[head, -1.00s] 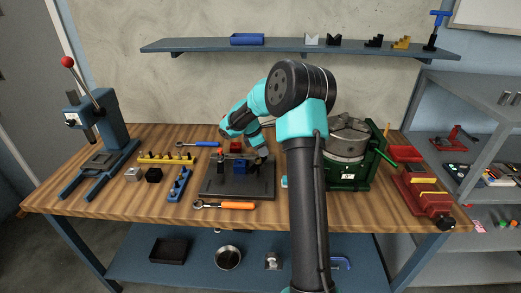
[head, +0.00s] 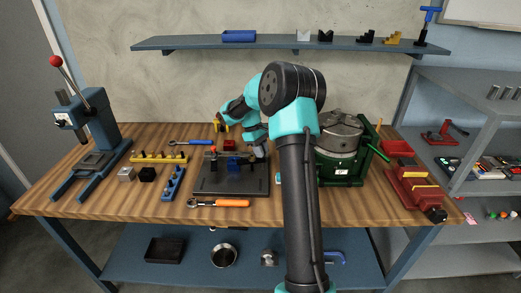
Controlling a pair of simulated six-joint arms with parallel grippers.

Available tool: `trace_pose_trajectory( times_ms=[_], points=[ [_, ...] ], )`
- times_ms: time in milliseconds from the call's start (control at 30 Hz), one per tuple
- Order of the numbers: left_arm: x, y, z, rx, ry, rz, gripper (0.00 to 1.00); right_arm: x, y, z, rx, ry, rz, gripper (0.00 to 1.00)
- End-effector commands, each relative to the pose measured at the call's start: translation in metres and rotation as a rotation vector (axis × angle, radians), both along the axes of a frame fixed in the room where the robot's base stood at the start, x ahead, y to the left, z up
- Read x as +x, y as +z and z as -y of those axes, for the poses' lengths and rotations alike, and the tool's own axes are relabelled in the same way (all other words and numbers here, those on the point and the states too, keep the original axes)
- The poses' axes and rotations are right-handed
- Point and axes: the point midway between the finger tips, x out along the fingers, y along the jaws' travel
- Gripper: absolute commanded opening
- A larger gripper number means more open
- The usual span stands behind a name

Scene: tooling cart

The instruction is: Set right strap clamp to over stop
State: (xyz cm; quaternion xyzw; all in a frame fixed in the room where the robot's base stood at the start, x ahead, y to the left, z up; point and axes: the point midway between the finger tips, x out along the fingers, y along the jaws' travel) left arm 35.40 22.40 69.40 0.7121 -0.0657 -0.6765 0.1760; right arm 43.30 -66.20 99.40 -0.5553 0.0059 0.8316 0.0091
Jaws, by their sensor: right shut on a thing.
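The dark fixture plate (head: 230,188) lies on the middle of the bench. A blue block (head: 234,164) sits on it, with small dark clamp parts around it. A post with an orange-red top (head: 213,151) stands at the plate's left. My right gripper (head: 259,154) points down at the plate's right side, shut on what appears to be the right strap clamp. The clamp is small and mostly hidden by the jaws, so its exact angle and its contact with the stop cannot be told.
An orange-handled wrench (head: 230,203) lies in front of the plate, and a blue-handled one (head: 188,142) lies behind its left. A blue stepped piece (head: 173,184) is to the left. A red block (head: 229,145) sits behind. A green-based rotary table (head: 340,165) stands right.

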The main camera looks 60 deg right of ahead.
Motion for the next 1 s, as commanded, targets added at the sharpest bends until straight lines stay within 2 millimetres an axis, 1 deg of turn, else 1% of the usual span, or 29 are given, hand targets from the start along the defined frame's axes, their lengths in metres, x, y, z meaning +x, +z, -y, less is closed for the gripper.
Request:
trace_pose_trajectory(
  times_ms=[100,300,833,867,933,1000],
  points=[
    [0.0,0.0,0.0,0.0,0.0,0.0,0.43,-0.0022,0.0008,-0.0014,-0.001,-0.074,0.001,0.0],
    [0.0,0.0,0.0,0.0,0.0,0.0,0.43,-0.0045,0.0009,-0.0038,0.0,-0.155,0.001,0.0],
    [0.0,0.0,0.0,0.0,0.0,0.0,0.43,-0.0052,0.0008,-0.0051,0.0,-0.185,0.001,0.0],
    [0.0,0.0,0.0,0.0,0.0,0.0,0.43,-0.0052,0.0008,-0.0051,0.0,-0.185,0.001,0.26],
    [0.0,0.0,0.0,0.0,0.0,0.0,0.43,-0.0051,0.0007,-0.0052,0.0,-0.185,0.001,0.33],
    [0.0,0.0,0.0,0.0,0.0,0.0,0.43,-0.0052,0.0006,-0.0051,-0.001,-0.184,0.001,0.33]
  ],
)
